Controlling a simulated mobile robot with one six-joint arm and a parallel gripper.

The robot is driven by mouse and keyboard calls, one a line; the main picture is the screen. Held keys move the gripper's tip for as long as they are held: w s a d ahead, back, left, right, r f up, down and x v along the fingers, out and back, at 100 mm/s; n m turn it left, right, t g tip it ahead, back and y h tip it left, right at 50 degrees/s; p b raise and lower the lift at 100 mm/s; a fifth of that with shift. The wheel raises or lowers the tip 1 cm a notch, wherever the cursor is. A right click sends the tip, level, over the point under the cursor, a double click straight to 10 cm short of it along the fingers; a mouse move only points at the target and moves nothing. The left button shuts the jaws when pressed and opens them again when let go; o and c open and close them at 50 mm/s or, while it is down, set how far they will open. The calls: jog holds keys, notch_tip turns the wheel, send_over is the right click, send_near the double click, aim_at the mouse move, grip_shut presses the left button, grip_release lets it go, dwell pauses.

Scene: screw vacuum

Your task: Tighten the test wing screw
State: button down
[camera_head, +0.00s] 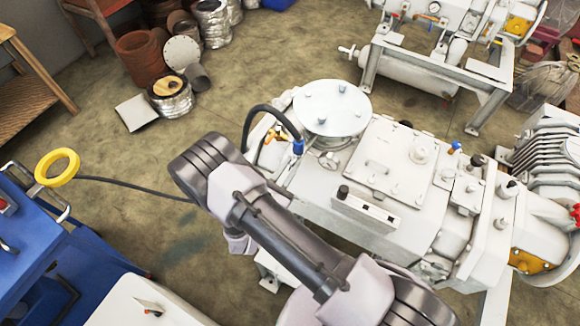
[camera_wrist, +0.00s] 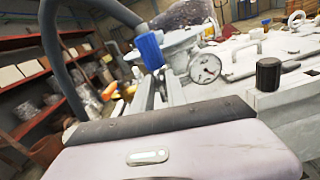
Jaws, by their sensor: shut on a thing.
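My gripper (camera_wrist: 160,88) shows in the wrist view with its two grey fingers close together, reaching toward the pump. It is shut on a small part at the fingertips, taken to be the test wing screw; the screw's shape is mostly hidden by the fingers. A blue hose fitting (camera_wrist: 149,50) stands right at the fingertips, beside a round dial gauge (camera_wrist: 205,68). In the head view the blue fitting (camera_head: 298,147) is on the left side of the white vacuum pump (camera_head: 385,232); my arm hides the gripper and the screw there.
A black hose (camera_head: 262,108) arches into the blue fitting, close to my arm. A black knob (camera_wrist: 268,74) stands on the pump at the right. A blue cart (camera_head: 85,262) stands at the left. A round flange plate (camera_head: 332,106) tops the pump. Open floor (camera_head: 240,60) lies behind.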

jog(key=m+b, duration=0.2)
jog(key=m, duration=0.3)
jog(key=shift+f+m+b, duration=0.15)
jog(key=shift+m+b, duration=0.15)
jog(key=shift+b, duration=0.1)
jog(key=m+b, duration=0.3)
jog(key=m, duration=0.2)
jog(key=shift+d+f, duration=0.1)
jog(key=m+b, duration=0.2)
jog(key=m, duration=0.2)
jog(key=shift+b, duration=0.4)
jog(key=m+b, duration=0.3)
jog(key=shift+f, duration=0.15)
jog(key=m+b, duration=0.3)
jog(key=shift+s, duration=0.1)
jog(key=shift+m+b, duration=0.55)
jog(key=shift+m, duration=0.15)
jog(key=shift+r, duration=0.25)
jog(key=c, duration=1.4)
grip_release()
jog(key=shift+o, duration=0.2)
